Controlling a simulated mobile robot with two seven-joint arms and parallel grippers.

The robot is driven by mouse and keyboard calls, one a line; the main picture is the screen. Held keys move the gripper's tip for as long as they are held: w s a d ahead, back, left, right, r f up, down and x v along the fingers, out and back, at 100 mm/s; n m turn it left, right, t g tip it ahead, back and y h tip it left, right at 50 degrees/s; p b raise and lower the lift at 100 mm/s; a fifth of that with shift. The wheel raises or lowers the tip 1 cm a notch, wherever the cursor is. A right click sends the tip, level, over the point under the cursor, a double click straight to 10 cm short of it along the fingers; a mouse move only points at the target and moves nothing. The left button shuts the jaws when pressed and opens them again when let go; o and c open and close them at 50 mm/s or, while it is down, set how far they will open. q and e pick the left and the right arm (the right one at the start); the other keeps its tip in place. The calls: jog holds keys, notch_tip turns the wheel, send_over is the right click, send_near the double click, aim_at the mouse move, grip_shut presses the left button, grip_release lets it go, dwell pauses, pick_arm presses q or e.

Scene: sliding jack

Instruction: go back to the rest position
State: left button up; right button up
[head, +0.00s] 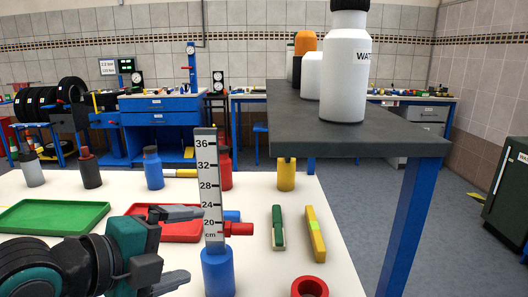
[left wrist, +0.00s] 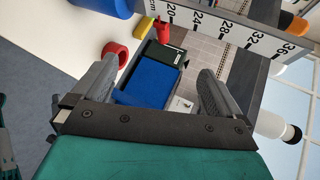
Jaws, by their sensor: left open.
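My left gripper (head: 190,245) comes in from the left in the head view. Its two fingers are spread, with nothing between them. Just right of its fingertips stands an upright scale (head: 210,185) marked in cm, on a blue round base (head: 218,272), with a red slider (head: 238,229) low on it. In the left wrist view, the open fingers (left wrist: 155,80) show in front, and the scale (left wrist: 225,27) crosses the top beyond them. The fingers look apart from it. My right gripper is in neither view.
A green tray (head: 55,217) and a red tray (head: 180,231) lie on the white table, with several bottles behind. A green block (head: 278,228), a yellow block (head: 315,232) and a red ring (head: 309,287) lie to the right. A raised dark shelf (head: 390,137) holds white bottles (head: 346,75).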

pick_arm(q)
jog(key=s+a+f+n+g+y, duration=0.4)
jog(key=s+f+n, duration=0.5)
jog(key=f+n, duration=0.3)
jog(key=s+a+f+n+g+y, duration=0.3)
jog(key=s+a+f+n, duration=0.1)
jog(key=s+f+n, duration=0.8)
jog(key=w+d+f+t+p, duration=0.1)
jog(key=w+f+t+p, duration=0.1)
jog(key=w+t+p, duration=0.1)
jog(key=w+d+f+m+t+h+p, duration=0.1)
jog(key=w+f+t+p, duration=0.1)
jog(key=w+t, duration=0.2)
jog(key=shift+w+d+f+p, duration=0.35)
jog(key=shift+w+d+p, duration=0.05)
jog(key=shift+w, duration=0.6)
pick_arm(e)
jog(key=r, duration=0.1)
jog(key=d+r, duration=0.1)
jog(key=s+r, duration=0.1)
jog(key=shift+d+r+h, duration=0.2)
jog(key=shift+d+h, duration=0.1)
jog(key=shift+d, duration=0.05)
